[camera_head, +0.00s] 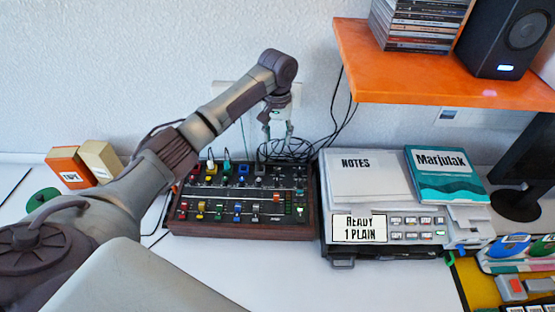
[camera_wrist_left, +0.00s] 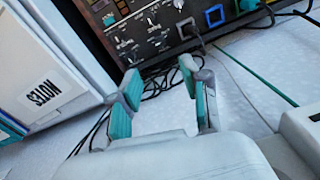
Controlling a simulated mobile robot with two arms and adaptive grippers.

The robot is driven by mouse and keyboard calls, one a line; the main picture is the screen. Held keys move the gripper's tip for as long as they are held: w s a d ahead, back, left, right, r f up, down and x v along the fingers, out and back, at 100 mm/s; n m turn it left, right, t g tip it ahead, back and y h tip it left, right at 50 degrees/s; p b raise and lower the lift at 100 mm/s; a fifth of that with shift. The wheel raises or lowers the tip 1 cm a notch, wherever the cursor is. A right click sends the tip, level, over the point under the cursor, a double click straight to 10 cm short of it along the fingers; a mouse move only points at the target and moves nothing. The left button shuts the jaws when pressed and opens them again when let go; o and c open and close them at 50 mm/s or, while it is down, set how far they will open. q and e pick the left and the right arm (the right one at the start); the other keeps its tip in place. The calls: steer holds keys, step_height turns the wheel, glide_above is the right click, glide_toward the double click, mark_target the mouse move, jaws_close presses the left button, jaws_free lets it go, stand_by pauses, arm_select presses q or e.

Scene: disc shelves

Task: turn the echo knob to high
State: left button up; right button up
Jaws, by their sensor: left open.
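A dark mixer-like panel with a wooden rim (camera_head: 195,231) stands on the white table in the head view. It carries several coloured knobs, sliders and cable plugs; their labels are too small to read, so I cannot tell which is the echo knob. The panel also shows upside down at the top of the left wrist view (camera_wrist_left: 118,30). My left gripper (camera_head: 279,138) is open and empty, pointing down above and behind the panel's back right corner. In the left wrist view its teal-padded fingers (camera_wrist_left: 158,88) are apart, over black cables and white table. My right gripper is not visible.
Black cables (camera_head: 285,150) lie behind the panel. A printer (camera_head: 400,247) with NOTES sheets (camera_head: 365,180) and a teal book (camera_head: 447,187) stands close on the right. An orange shelf (camera_head: 430,80) overhangs the printer. Two small boxes (camera_head: 100,160) stand left.

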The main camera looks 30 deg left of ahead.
mark_target(277, 169)
arm_select(q)
steer(key=shift+n, duration=0.7)
step_height(277, 169, down, 13)
steer(key=shift+f+p, duration=0.2)
steer(key=shift+p, duration=0.2)
jaws_close()
